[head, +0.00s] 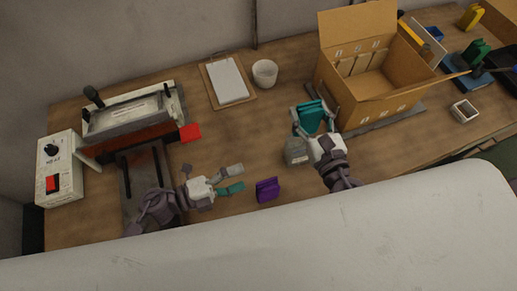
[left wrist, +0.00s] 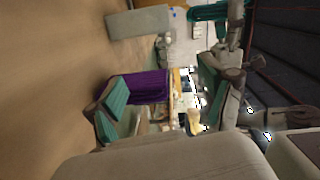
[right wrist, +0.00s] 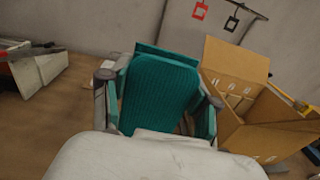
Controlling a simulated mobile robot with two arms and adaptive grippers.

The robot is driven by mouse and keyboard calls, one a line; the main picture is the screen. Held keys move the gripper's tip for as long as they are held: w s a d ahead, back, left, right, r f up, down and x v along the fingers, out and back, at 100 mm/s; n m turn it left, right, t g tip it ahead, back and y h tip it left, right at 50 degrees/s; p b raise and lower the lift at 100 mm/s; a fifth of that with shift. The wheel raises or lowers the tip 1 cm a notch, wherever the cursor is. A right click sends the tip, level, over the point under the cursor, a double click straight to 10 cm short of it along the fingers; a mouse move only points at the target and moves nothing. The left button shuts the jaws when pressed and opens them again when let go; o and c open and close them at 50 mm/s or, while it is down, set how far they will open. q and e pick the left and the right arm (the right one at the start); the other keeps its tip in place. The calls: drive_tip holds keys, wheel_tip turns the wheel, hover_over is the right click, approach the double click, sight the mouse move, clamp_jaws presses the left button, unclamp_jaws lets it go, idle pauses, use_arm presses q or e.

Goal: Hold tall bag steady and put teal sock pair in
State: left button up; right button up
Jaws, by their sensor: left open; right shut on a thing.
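The teal sock pair (head: 311,117) is in my right gripper (head: 318,122), held left of the cardboard box; the right wrist view shows the ribbed teal pair (right wrist: 160,92) between the fingers (right wrist: 158,88). A grey, upright, boxy thing (head: 297,151), which may be the tall bag, stands just left of and below the right gripper; it also shows in the left wrist view (left wrist: 138,22). Its opening is not clear. My left gripper (head: 238,179) is open and empty, left of a purple sock pair (head: 267,190) and apart from the grey thing.
An open cardboard box (head: 375,106) with dividers stands right of the right gripper. A press machine (head: 130,115) and a control box (head: 60,170) are at left. A clipboard (head: 228,80) and white cup (head: 265,72) lie behind.

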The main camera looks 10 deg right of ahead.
sight(301, 140)
use_arm(q)
drive_tip(key=w+d+n, duration=0.2)
drive_tip(key=d+n, duration=0.3)
drive_tip(key=d, duration=0.1)
drive_tip(key=w+d+n+g, duration=0.1)
drive_tip(key=w+d+n, duration=0.1)
drive_tip(key=d+n, duration=0.3)
drive_tip(key=w+d+n+g+h, duration=0.1)
drive_tip(key=w+d+n, duration=0.2)
drive_tip(key=d+n, duration=0.2)
drive_tip(key=shift+d+r, duration=0.15)
drive_tip(key=shift+d, duration=0.6)
drive_tip(key=shift+d+r, duration=0.1)
drive_tip(key=shift+d, duration=0.65)
drive_tip(key=shift+s, duration=0.1)
drive_tip(key=c, duration=1.2)
use_arm(e)
drive_tip(key=shift+f, duration=0.1)
